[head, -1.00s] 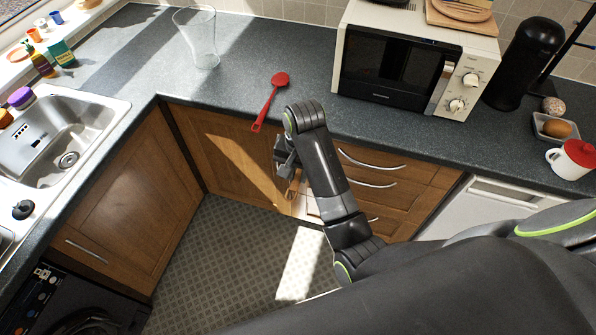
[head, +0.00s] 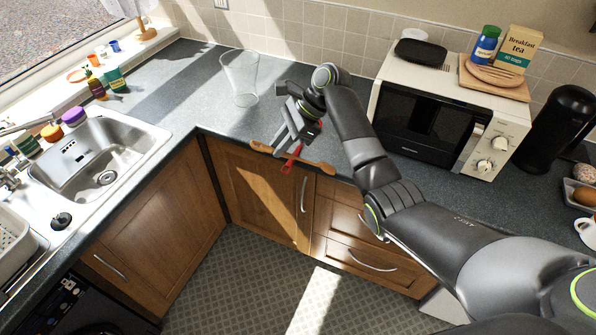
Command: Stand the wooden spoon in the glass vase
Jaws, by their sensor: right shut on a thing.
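My right gripper (head: 289,143) is shut on the wooden spoon (head: 316,165) around the middle of its length. The spoon lies roughly level, across the front edge of the counter in the picture, with an end out on each side of the fingers. The clear glass vase (head: 241,78) stands upright on the counter, behind and to the left of the gripper, apart from the spoon. I see nothing inside it. My left gripper is out of view.
A microwave (head: 415,123) stands to the right, bearing a board and several items. The sink (head: 95,150) is at the left. The counter (head: 205,90) around the vase is clear.

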